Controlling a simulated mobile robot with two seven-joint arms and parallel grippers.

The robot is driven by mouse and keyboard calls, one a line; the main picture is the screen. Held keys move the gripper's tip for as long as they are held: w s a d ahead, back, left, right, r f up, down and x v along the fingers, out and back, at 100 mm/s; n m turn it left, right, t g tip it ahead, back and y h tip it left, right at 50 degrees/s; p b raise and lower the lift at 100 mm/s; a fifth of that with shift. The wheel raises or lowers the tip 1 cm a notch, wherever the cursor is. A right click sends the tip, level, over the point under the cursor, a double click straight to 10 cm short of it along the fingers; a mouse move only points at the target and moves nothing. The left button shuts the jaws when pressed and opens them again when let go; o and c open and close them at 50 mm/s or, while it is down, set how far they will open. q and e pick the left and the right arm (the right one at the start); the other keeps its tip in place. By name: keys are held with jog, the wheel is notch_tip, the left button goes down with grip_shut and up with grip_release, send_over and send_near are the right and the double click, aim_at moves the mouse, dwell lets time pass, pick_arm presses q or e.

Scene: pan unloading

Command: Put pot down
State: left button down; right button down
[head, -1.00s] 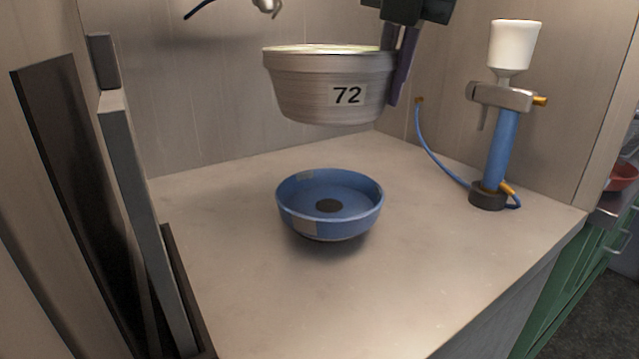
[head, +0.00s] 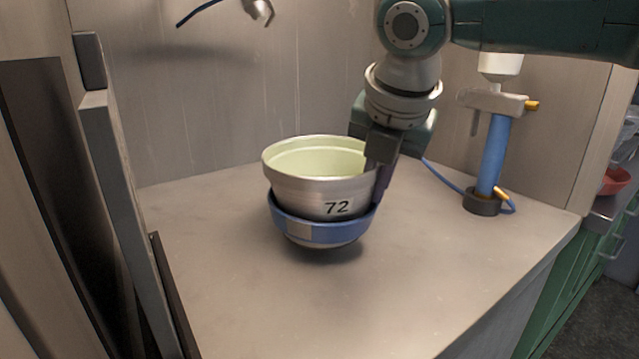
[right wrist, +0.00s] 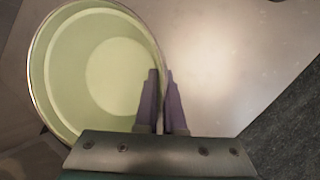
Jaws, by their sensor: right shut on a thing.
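The pot (head: 322,190) is silver with the number 72 on its side and a pale green inside. In the head view it sits upright within the rim of a blue bowl-shaped stand (head: 318,232), which hides its lower part. My right gripper (head: 382,180) is shut on the right side of the pot's rim. In the right wrist view its purple fingers (right wrist: 163,100) are at the wall of the pot (right wrist: 95,75). Whether the pot bears fully on the stand is hard to tell. My left gripper is not in view.
The stand is on a beige worktop (head: 420,260). A blue post device (head: 491,155) with a hose stands at the right. A grey upright frame (head: 125,200) is at the left, and a wall is behind. The front of the worktop is clear.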

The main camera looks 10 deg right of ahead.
jog(key=shift+s+a+f, duration=0.1)
jog(key=shift+s+f, duration=0.05)
jog(key=shift+f, duration=0.25)
